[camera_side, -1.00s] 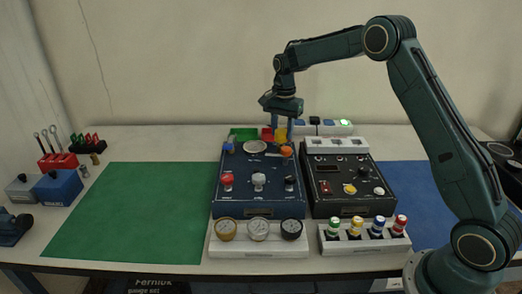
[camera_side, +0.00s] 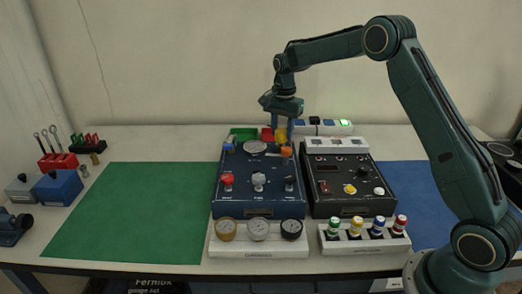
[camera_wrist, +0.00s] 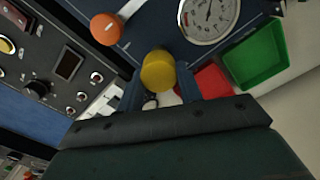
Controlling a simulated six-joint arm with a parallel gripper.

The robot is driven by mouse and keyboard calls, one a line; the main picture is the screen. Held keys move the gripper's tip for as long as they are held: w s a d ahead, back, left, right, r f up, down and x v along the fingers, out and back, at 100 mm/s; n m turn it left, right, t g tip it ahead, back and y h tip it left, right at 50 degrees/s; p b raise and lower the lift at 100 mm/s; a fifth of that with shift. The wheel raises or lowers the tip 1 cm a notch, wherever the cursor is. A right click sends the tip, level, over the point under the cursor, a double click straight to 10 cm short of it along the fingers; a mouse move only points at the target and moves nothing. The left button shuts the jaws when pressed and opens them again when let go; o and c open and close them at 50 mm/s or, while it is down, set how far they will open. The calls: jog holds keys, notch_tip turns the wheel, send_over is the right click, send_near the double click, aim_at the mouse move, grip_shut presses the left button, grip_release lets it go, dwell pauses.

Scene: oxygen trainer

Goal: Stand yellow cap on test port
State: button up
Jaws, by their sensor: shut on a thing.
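The yellow cap (camera_wrist: 158,70) is held between the two fingers of my gripper (camera_wrist: 160,86) in the wrist view. It looks round and short, with its flat end facing the camera. In the side view my gripper (camera_side: 283,129) points down at the back edge of the blue panel (camera_side: 257,174), with the yellow cap (camera_side: 281,136) at its fingertips. I cannot tell how high the cap is above the panel or whether it touches anything. I cannot pick out the test port; the cap and fingers hide what lies beneath them.
An orange knob (camera_side: 286,152) and a gauge (camera_side: 255,147) stand close to the gripper on the panel. Green (camera_side: 243,134) and red (camera_side: 267,134) trays lie behind it. A black panel (camera_side: 349,189) stands to the right. The green mat (camera_side: 135,212) is clear.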

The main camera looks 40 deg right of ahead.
aim_at(282, 140)
jog(key=shift+f, duration=2.2)
jog(key=o, duration=1)
jog(key=shift+o, duration=0.2)
jog(key=shift+r, duration=0.15)
notch_tip(282, 140, up, 13)
jog(key=shift+r, duration=0.25)
